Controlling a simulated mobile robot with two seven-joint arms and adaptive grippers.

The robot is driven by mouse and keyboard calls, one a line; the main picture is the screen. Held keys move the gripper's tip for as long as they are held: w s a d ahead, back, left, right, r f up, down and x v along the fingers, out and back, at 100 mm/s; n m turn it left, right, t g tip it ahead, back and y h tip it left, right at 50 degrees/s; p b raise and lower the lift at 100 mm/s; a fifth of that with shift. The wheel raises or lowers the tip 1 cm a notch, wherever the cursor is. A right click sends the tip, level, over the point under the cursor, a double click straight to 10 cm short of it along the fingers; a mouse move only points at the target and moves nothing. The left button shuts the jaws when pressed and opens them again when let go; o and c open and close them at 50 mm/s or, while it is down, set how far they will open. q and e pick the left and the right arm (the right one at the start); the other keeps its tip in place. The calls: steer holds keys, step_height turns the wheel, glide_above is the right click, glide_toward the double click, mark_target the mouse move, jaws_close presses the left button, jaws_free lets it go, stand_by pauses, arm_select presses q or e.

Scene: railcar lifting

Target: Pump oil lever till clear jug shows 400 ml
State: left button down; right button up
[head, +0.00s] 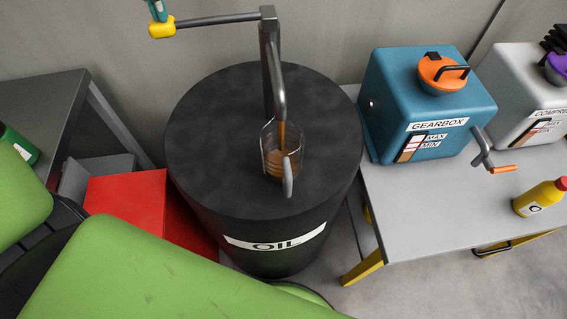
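A black oil drum (215,170) labelled OIL stands in the middle. A clear jug (268,140) stands upright on its top under the grey pump spout (278,85). Brown oil (275,163) fills the lower part of the jug, and a brown stream shows below the spout. I cannot read the level in ml. The pump lever (220,19) reaches left to a yellow grip (161,28). A small teal part at that grip, cut by the top edge, seems to be the tip of my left gripper (157,10); its fingers are not clear. My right gripper is not in view.
A grey table (400,215) at right holds a blue gearbox (388,75) with an orange cap, a white compressor box (507,70) and a yellow oil bottle (540,198). A red box (125,208) stands left of the drum. A dark table (40,100) is farther left.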

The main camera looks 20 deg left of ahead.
mark_target(165, 26)
arm_select(q)
steer(key=shift+f+b, duration=1.55)
steer(key=shift+f, duration=0.5)
step_height(165, 26, up, 11)
steer(key=p, duration=0.8)
steer(key=shift+f, duration=0.1)
steer(key=shift+f, duration=0.15)
steer(key=shift+f+b, duration=4.45)
steer(key=shift+f, duration=0.7)
step_height(165, 26, up, 11)
steer(key=p, duration=0.8)
steer(key=shift+f, duration=0.15)
steer(key=shift+f, duration=0.25)
